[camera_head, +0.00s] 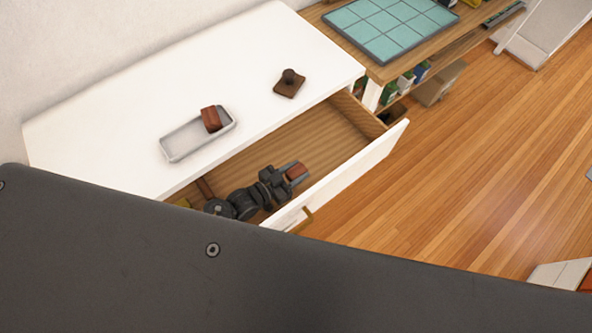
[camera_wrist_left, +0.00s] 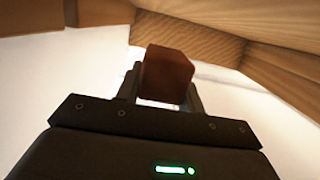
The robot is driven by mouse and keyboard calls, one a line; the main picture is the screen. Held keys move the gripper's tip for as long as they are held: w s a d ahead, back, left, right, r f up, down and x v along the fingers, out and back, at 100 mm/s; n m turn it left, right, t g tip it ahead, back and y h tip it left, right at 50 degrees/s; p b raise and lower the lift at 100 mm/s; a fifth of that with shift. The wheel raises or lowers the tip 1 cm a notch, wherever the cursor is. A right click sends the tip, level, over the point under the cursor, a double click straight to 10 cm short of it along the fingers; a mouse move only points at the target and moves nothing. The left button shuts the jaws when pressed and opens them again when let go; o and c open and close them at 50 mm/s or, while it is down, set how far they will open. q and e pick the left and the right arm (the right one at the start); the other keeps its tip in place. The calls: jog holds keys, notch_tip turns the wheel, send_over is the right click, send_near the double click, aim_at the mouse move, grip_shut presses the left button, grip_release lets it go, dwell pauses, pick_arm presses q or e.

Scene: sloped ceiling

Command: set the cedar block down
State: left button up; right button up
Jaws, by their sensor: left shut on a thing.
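A red-brown block, which looks like the cedar block (camera_head: 297,171), is between the fingers of my left gripper (camera_head: 290,173). In the left wrist view the block (camera_wrist_left: 167,75) stands out past the fingertips, clasped from both sides. The gripper overlaps the open drawer (camera_head: 335,127) near its white front. I cannot tell how high the block is above the drawer floor. A similar red-brown block (camera_head: 210,119) sits in a pale tray (camera_head: 185,142) on the white cabinet top. My right gripper is not in view.
The white cabinet top (camera_head: 230,75) holds a dark brown piece with a knob (camera_head: 289,84). A brown item (camera_head: 205,187) shows at the drawer's left end. The drawer front (camera_head: 350,178) juts over the wooden floor. A teal tiled board (camera_head: 392,27) lies on the shelf unit behind.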

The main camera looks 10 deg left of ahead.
pick_arm(q)
jog(key=o, duration=0.9)
jog(key=shift+o, duration=0.2)
jog(key=shift+r, duration=0.2)
jog(key=shift+r+p, duration=0.5)
jog(key=shift+p, duration=0.15)
jog(key=f+b+v, duration=0.1)
jog(key=v, duration=0.6)
jog(key=shift+s+r+b, duration=0.2)
jog(key=shift+r+b, duration=0.2)
jog(key=shift+a, duration=0.15)
jog(key=shift+w, duration=0.1)
